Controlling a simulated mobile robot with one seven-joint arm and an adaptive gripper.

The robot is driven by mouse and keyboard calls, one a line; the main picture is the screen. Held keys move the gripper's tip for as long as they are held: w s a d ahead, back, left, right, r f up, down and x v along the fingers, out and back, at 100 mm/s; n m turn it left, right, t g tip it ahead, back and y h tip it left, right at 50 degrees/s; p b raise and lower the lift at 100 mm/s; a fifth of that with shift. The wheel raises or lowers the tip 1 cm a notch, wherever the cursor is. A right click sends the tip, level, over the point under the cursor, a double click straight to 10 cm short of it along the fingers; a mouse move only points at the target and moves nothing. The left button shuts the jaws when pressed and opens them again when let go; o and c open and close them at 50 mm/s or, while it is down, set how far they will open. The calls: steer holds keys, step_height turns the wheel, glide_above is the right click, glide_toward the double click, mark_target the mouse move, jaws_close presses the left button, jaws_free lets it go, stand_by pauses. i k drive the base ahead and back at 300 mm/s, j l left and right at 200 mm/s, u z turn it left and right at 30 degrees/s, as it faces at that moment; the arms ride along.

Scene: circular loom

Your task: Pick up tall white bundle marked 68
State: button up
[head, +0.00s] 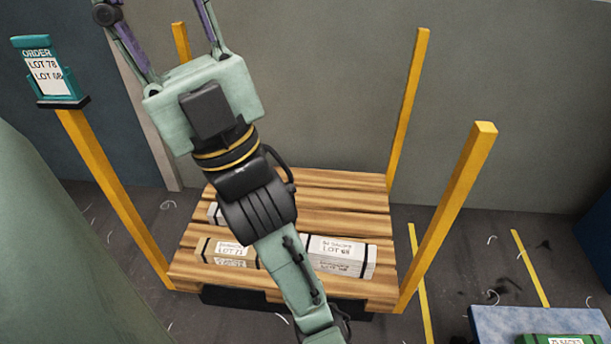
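A white bundle with dark straps (342,258), its label reading LOT 68, lies on the slatted wooden pallet (345,200) at the front right. My arm hides its left end. My gripper (160,14) is raised at the top of the head view, far from the bundle. Its two purple-grey fingers are spread wide apart, with nothing visible between them; their tips are cut off by the frame edge.
A tan and white bundle, seemingly LOT 71 (227,253), lies left on the pallet; another pale bundle (214,214) is partly hidden behind. Yellow posts (447,215) stand at the pallet's corners. An order sign (48,72) is upper left. A green bundle (560,339) sits lower right.

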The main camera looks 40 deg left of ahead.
mark_target(326, 255)
steer(key=k+j+u, duration=0.1)
steer(key=k+j, duration=0.9)
steer(key=j, duration=0.3)
steer(key=k+l+u, duration=0.05)
